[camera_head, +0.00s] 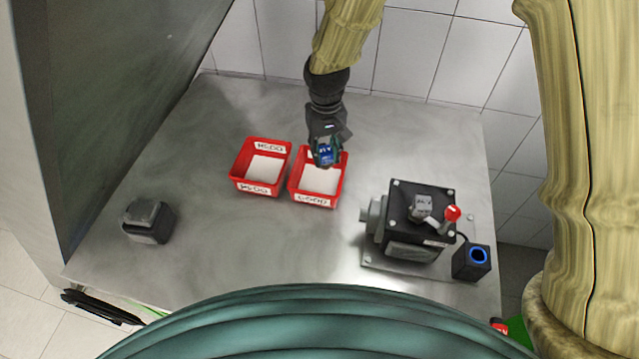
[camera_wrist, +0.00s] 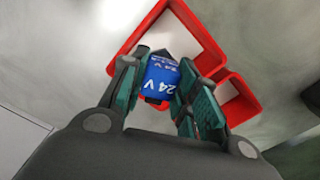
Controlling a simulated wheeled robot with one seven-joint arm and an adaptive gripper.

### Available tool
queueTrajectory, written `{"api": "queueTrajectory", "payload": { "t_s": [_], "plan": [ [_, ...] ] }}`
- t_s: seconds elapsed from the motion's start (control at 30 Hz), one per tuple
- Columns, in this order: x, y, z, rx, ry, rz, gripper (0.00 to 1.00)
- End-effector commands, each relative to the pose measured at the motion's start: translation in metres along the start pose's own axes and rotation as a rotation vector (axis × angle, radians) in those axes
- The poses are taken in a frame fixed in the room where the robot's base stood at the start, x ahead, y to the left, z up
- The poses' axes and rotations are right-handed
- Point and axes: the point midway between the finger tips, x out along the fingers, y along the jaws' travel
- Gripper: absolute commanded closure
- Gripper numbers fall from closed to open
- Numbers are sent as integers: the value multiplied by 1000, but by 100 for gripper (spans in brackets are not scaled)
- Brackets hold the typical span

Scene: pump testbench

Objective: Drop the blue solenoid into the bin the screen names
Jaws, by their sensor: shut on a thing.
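My gripper (camera_head: 327,147) is shut on the blue solenoid (camera_head: 325,155) and holds it over the back part of the right red bin (camera_head: 317,200). This bin's front label appears to read GOOD. The left red bin (camera_head: 257,190) stands beside it, and its label is hard to read. In the wrist view the solenoid (camera_wrist: 162,78), marked 24 V, sits between the green fingers of my gripper (camera_wrist: 160,88), with red bin rims (camera_wrist: 205,35) below it. Its height above the bin is hard to tell. No readable screen shows.
A black pump unit (camera_head: 412,240) with a grey coil on top and a red knob (camera_head: 452,212) stands at the right. A black box with a blue ring (camera_head: 472,262) is next to it. A dark grey block (camera_head: 148,220) sits at the left. The table's front middle is clear.

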Motion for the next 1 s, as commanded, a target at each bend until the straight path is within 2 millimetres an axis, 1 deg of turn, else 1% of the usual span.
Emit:
{"api": "queueTrajectory", "payload": {
  "t_s": [0.27,0.3,0.37,0.4,0.43,0.77,0.87,1.0],
  "plan": [
    [1,0,0,0,1,0,100],
    [1,0,0,0,0,0,65],
    [1,0,0,0,0,0,54],
    [1,0,0,0,0,0,46],
    [1,0,0,0,0,0,45],
    [0,0,0,0,0,0,45],
    [-6,0,0,0,1,0,45],
    [-23,0,-1,1,3,0,45]
  ]
}}
